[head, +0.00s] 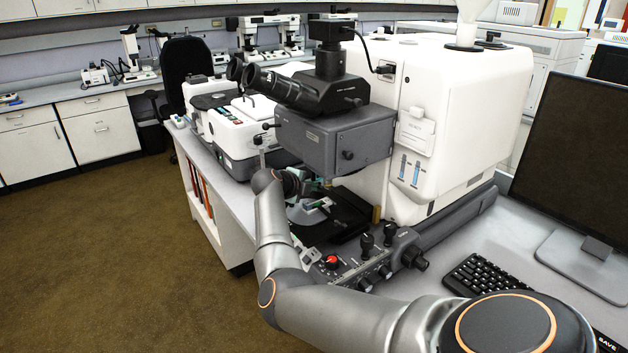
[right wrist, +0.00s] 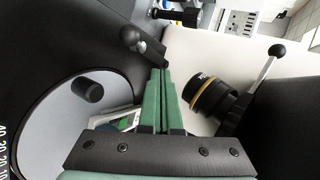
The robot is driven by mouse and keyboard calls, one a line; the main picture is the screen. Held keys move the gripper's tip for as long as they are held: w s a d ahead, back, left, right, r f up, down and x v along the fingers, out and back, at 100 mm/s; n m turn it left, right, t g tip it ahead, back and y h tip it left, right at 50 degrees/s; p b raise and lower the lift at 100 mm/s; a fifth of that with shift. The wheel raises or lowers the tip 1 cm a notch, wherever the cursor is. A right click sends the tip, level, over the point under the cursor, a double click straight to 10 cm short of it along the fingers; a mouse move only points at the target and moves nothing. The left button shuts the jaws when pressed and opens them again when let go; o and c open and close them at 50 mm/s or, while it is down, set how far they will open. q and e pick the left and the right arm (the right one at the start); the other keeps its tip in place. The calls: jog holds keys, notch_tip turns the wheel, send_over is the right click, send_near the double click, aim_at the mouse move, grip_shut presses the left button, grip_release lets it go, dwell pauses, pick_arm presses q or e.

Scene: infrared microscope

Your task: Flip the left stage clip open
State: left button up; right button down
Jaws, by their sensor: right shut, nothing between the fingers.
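The dark microscope stage (head: 345,222) lies under the grey microscope head, with a pale round plate (head: 306,214) on it. The plate also shows at the left of the right wrist view (right wrist: 62,125), with a black knob on it. A small ball-ended lever (right wrist: 131,36) lies by the fingertips there; a second ball-ended lever (right wrist: 277,51) stands at the right. I cannot tell which is the left stage clip. My right gripper (right wrist: 161,76) has its green fingers together and empty, the tips near the first lever; contact is unclear. My left gripper is out of view.
An objective (right wrist: 208,92) with a gold ring is close to the right of the fingers. A control panel with a red knob (head: 331,262) stands before the stage. A keyboard (head: 490,272) and monitor (head: 570,160) are at the right.

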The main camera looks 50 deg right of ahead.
jog(key=shift+a+r, duration=0.1)
jog(key=v, duration=1.2)
jog(key=shift+s+a+r, duration=0.1)
jog(key=shift+a, duration=0.05)
dwell(0.4)
